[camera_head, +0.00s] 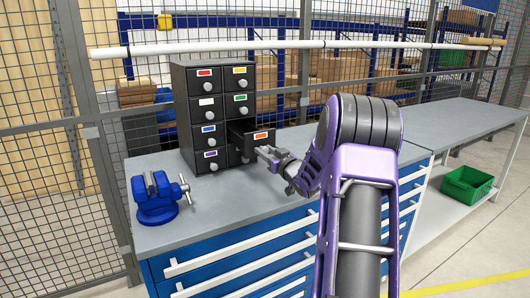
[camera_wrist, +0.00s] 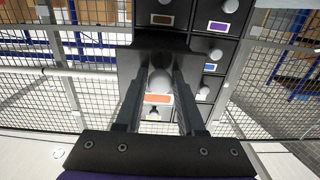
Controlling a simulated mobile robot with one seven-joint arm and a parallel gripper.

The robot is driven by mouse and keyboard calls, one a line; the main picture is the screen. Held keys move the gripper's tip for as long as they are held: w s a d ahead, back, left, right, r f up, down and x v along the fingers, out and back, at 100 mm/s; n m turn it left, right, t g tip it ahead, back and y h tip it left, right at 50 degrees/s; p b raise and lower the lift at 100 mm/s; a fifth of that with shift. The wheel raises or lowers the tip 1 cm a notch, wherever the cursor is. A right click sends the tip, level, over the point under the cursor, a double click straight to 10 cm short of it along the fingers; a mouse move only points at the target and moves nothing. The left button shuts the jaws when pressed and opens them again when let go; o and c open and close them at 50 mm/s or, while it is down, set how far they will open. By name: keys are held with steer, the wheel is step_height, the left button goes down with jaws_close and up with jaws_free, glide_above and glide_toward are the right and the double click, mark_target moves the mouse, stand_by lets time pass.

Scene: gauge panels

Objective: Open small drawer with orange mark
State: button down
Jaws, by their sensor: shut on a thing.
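The small black drawer (camera_head: 248,137) with the orange mark (camera_head: 261,136) is in the right column of the black cabinet (camera_head: 182,90). It stands partly pulled out, its front ahead of the other drawer fronts. My gripper (camera_head: 268,154) is at its front. In the wrist view, which looks upside down, the fingers of my gripper (camera_wrist: 160,84) are on both sides of the drawer's round grey knob (camera_wrist: 160,76) and shut on it. The orange mark (camera_wrist: 157,98) shows between the fingers.
The cabinet's other drawers look shut. A blue vise (camera_head: 157,198) stands on the grey worktop (camera_head: 235,205) left of the cabinet. A white horizontal bar (camera_head: 240,46) crosses behind and above. A green crate (camera_head: 467,183) sits on a low shelf at right. The right-hand worktop is clear.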

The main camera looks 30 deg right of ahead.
steer(key=c, duration=0.5)
jaws_free()
steer(key=s, duration=1.7)
steer(key=shift+s+p, duration=0.25)
steer(key=shift+p, duration=0.05)
